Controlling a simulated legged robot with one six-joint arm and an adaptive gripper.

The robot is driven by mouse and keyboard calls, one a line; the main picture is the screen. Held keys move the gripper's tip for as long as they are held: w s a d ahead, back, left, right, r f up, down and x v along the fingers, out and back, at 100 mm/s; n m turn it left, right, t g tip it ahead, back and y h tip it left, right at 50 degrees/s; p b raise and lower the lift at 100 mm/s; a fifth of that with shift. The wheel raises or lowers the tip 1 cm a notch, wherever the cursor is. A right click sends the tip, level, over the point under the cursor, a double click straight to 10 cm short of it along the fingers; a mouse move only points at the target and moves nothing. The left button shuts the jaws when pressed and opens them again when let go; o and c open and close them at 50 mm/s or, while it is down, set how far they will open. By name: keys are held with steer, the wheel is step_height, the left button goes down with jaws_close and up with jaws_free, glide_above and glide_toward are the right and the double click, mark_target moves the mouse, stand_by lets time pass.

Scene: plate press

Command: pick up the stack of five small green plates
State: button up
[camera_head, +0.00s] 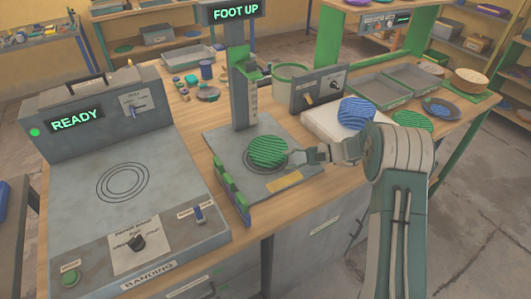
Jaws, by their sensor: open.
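A striped green round thing, looking like the stack of small green plates (268,151), sits on the press bed over its ring marks. Single plates cannot be told apart at this size. My gripper (299,157) is open at the right edge of the stack, reaching in from the right. Whether its fingers touch the plates cannot be told. Another green striped disc (413,121) lies at the right of the bench, partly behind my arm.
The press column (241,90) with a "FOOT UP" display (234,13) stands behind the stack. A white block (322,123) carries a blue striped stack (356,113). A banding machine (125,180) showing "READY" stands at left. Grey trays (380,90) lie at back right.

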mark_target(279, 162)
steer(key=shift+s+a+f, duration=0.1)
steer(key=x, duration=0.4)
steer(key=shift+s+a, duration=0.1)
steer(key=shift+a, duration=0.25)
steer(key=shift+d, duration=0.15)
jaws_close()
steer(key=shift+d, duration=0.3)
